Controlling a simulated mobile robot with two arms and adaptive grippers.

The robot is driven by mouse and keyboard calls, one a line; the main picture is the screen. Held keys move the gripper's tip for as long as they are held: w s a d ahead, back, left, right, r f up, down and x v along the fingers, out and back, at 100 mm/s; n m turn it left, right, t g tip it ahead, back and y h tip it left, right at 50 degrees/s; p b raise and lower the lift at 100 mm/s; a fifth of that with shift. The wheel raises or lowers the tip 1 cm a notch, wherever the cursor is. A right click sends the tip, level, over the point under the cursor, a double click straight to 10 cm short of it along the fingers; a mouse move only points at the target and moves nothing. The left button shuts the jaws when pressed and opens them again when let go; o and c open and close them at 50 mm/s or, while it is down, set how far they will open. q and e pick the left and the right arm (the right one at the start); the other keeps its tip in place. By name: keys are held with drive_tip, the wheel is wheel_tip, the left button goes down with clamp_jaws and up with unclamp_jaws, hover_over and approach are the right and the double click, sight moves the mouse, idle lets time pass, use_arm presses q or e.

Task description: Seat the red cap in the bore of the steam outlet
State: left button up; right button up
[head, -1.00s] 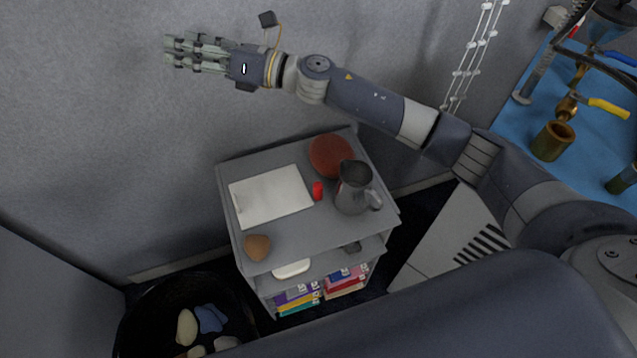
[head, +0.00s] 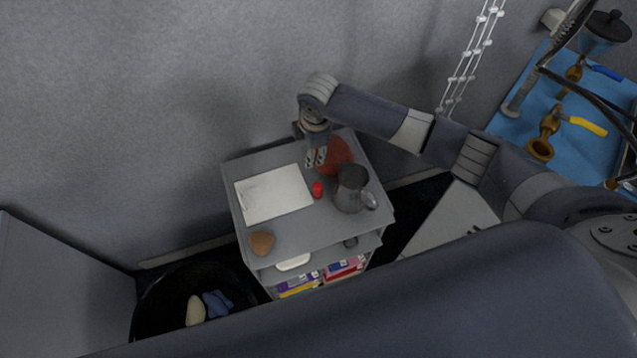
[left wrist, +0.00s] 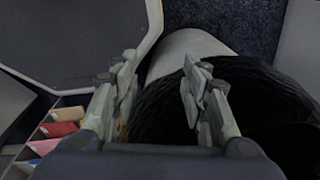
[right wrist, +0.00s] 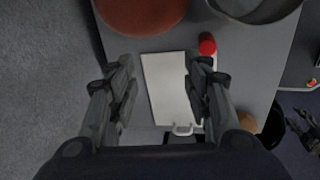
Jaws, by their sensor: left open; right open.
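The small red cap (head: 318,190) stands on the top of the grey cart (head: 290,238), between a white clipboard-like sheet and a dark jug. It also shows in the right wrist view (right wrist: 207,45), just beyond the right fingertip. My right gripper (head: 316,157) points down over the cart's far edge, open and empty; its fingers frame the sheet in the right wrist view (right wrist: 160,64). My left gripper (left wrist: 160,62) is open and empty, seen only in its own wrist view. A brass fitting with an open round mouth (head: 540,149) is on the blue surface at right; I cannot tell if it is the steam outlet.
The jug (head: 352,190) stands right of the cap, with a red-brown round object (head: 336,158) behind. The white sheet (head: 273,193) lies left, and a brown lump (head: 262,243) sits at the near left. A black bin (head: 150,322) stands on the floor. Lower shelves hold boxes.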

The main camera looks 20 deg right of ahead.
drive_tip(key=g, duration=0.2)
hover_over(318, 185)
drive_tip(key=shift+w+d+f, duration=0.15)
drive_tip(key=shift+w+f, duration=0.05)
drive_tip(key=shift+w, duration=0.15)
drive_tip(key=shift+s+f, duration=0.15)
drive_tip(key=shift+s, duration=0.15)
wheel_tip(318, 185, down, 6)
drive_tip(key=b, duration=0.6)
drive_tip(key=shift+r, duration=0.25)
wheel_tip(318, 185, down, 5)
drive_tip(key=b, duration=0.6)
drive_tip(key=shift+f, duration=0.1)
drive_tip(key=shift+s, duration=0.1)
drive_tip(key=shift+c, duration=0.6)
drive_tip(key=c, duration=0.9)
drive_tip(key=shift+o, duration=0.2)
